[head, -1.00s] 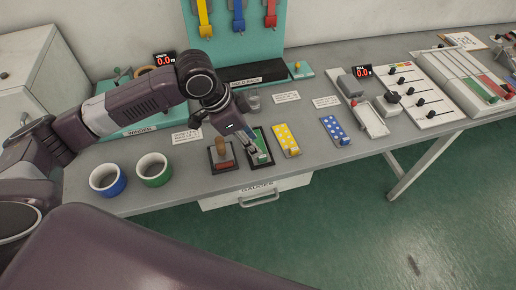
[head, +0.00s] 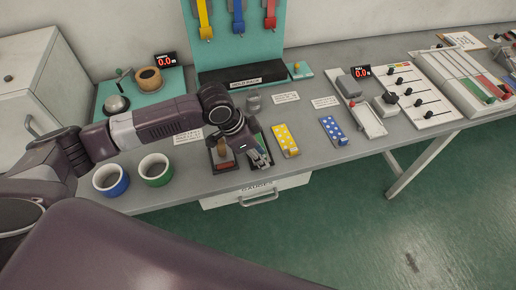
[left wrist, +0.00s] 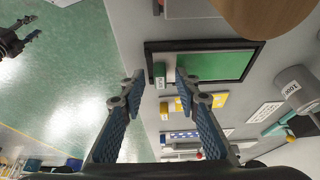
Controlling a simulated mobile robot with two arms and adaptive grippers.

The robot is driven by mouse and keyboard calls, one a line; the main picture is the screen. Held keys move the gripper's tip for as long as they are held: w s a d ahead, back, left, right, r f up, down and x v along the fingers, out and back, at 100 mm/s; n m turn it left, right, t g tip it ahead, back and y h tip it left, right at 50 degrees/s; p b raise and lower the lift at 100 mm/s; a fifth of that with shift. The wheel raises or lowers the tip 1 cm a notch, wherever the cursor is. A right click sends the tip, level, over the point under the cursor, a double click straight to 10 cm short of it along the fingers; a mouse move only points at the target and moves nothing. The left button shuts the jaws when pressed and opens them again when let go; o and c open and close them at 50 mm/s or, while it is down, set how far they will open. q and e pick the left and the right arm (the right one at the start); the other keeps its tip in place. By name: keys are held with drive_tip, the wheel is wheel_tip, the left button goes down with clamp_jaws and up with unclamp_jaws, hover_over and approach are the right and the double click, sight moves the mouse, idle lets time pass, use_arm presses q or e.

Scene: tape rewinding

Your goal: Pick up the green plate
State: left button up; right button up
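The green plate (left wrist: 215,65) lies flat in a black-framed holder (left wrist: 257,50) on the grey table, and a small green tab (left wrist: 159,75) stands at its near end. In the head view the plate (head: 257,135) is mostly hidden by my left gripper (head: 264,161). My left gripper is open in the left wrist view (left wrist: 158,84). Its fingertips are on either side of the tab, with gaps visible, so it holds nothing. My right gripper (left wrist: 28,30) shows small at the upper left of the left wrist view; its fingers look apart and empty. It is outside the head view.
A stamp with a wooden handle (head: 222,153) stands close left of the plate. A yellow dotted plate (head: 285,139) and a blue dotted plate (head: 333,130) lie to the right.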

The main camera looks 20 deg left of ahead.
use_arm(q)
clamp_jaws()
drive_tip(key=shift+r, duration=0.1)
